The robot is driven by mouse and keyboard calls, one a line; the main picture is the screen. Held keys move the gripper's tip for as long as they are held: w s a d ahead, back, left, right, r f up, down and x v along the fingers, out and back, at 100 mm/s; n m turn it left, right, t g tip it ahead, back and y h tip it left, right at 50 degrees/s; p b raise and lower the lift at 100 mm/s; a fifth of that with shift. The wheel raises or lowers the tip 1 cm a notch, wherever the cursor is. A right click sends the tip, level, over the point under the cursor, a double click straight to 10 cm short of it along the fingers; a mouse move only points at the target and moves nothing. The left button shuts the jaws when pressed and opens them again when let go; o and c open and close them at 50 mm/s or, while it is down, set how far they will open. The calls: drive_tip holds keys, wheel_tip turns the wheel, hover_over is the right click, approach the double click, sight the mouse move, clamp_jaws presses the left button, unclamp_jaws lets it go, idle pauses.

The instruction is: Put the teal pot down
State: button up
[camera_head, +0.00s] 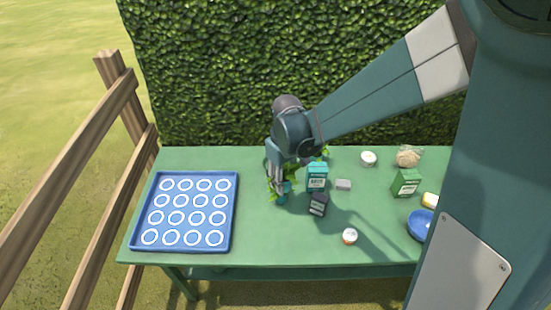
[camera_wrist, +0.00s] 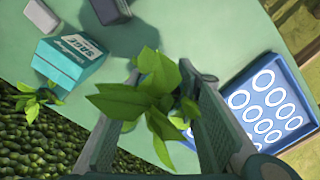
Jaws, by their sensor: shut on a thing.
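The teal pot (camera_head: 282,197) holds a leafy green plant and shows partly at the lower end of my gripper (camera_head: 279,188), left of the middle of the table. My gripper is shut on the pot. In the wrist view, the plant's leaves (camera_wrist: 135,97) fill the space between the fingers of my gripper (camera_wrist: 165,75) and hide the pot. The pot looks roughly upright. I cannot tell whether its base touches the table.
A blue tray (camera_head: 234,215) with white rings stands on the green table (camera_head: 275,240) at the left, empty. A teal box (camera_head: 317,183) and a dark box (camera_head: 318,204) stand right of the pot. Another plant (camera_wrist: 33,101) is behind. Table between tray and pot is clear.

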drive_tip(key=w+a+n+p, duration=0.1)
drive_tip(key=w+a+p, duration=0.2)
drive_tip(key=w, duration=1.5)
drive_tip(key=shift+w+r, duration=0.15)
drive_tip(key=shift+w, duration=0.25)
drive_tip(key=shift+d, duration=0.1)
drive_tip(key=shift+f+b, duration=0.5)
drive_tip(key=shift+f, duration=2.65)
drive_tip(key=shift+f+b, duration=0.3)
drive_tip(key=shift+f, duration=1.55)
drive_tip(key=shift+f, duration=0.3)
drive_tip(key=o, duration=0.9)
drive_tip(key=shift+o, duration=0.4)
drive_tip(key=shift+r, duration=0.2)
